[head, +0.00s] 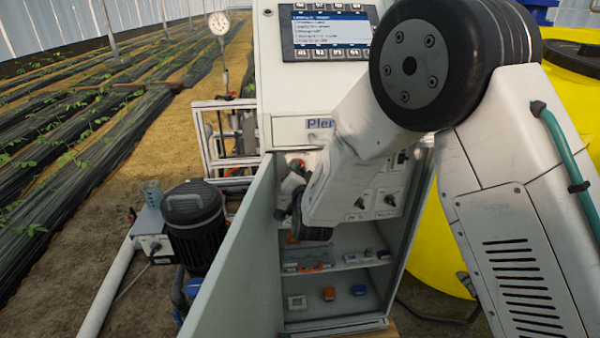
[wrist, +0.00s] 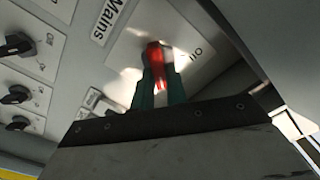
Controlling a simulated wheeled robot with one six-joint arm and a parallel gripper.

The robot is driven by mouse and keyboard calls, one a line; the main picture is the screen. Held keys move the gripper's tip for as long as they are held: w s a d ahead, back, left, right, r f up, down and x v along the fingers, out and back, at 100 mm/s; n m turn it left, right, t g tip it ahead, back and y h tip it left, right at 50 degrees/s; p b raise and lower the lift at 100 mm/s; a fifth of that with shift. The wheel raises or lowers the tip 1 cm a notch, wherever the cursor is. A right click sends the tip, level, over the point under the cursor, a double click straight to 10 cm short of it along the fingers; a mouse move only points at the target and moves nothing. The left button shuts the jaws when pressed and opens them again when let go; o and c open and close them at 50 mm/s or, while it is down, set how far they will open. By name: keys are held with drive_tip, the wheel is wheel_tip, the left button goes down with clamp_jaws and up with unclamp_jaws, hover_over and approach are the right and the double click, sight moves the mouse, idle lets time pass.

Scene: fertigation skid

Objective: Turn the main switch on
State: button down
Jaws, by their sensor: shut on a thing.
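The main switch (wrist: 154,56) is a red handle on a light plate beside a "Mains" label in the wrist view. My gripper (wrist: 158,85) has its green fingertips on either side of the red handle and is shut on it. A word that looks like "Off" or "On" is printed on the plate to the right of the handle; I cannot read it surely.
Black rotary knobs (wrist: 17,95) sit left of the switch in the wrist view. The cabinet door (head: 235,262) stands open on the left. Small parts lie on the cabinet's shelves (head: 345,262). A black motor (head: 193,225) stands left, a yellow tank (head: 438,245) right.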

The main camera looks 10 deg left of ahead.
drive_tip(key=shift+f, duration=0.1)
drive_tip(key=c, duration=1.4)
unclamp_jaws()
drive_tip(key=v, duration=0.8)
drive_tip(key=o, duration=0.7)
drive_tip(key=shift+a, duration=0.2)
drive_tip(key=shift+o, duration=0.3)
drive_tip(key=shift+n, duration=0.5)
drive_tip(key=w+a+n, duration=0.2)
drive_tip(key=w+n, duration=0.5)
drive_tip(key=n, duration=1)
drive_tip(key=shift+w+a, duration=0.25)
drive_tip(key=shift+w, duration=0.05)
